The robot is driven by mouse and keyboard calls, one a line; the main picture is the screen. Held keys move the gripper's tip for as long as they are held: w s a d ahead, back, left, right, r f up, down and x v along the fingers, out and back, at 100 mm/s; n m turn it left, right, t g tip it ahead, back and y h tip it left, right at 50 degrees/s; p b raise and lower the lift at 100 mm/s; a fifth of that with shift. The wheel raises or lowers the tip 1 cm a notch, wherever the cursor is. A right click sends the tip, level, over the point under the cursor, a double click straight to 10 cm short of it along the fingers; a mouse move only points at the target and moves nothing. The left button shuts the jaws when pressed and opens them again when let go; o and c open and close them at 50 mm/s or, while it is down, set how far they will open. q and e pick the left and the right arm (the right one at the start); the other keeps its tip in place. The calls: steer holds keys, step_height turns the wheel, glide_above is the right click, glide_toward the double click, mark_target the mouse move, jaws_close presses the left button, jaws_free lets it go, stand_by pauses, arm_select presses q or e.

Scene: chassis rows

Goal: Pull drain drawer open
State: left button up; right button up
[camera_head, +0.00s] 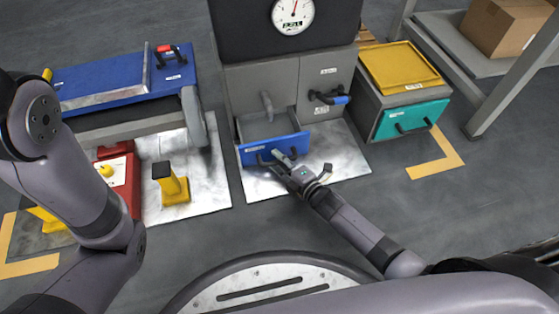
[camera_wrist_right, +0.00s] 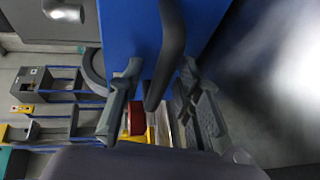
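The drain drawer (camera_head: 272,152) has a blue front and sits low in the grey cabinet. It stands pulled partly out, and its grey inside shows behind the front. Its dark bar handle (camera_wrist_right: 172,45) shows large in the right wrist view, against the blue front (camera_wrist_right: 130,35). My left gripper is not in view; only my left arm shows.
The grey cabinet (camera_head: 262,85) carries a gauge (camera_head: 292,14) and a blue-tipped lever (camera_head: 340,99). A teal-fronted drawer unit (camera_head: 412,118) stands right. A blue-topped bench (camera_head: 120,82), a red box (camera_head: 118,175) and a yellow post (camera_head: 173,184) stand left. Floor before the drawer is clear.

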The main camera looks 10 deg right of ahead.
steer(key=shift+s+d, duration=0.1)
steer(key=shift+s, duration=0.15)
steer(key=v, duration=1.1)
steer(key=shift+s+d+r, duration=0.15)
steer(key=shift+s, duration=0.05)
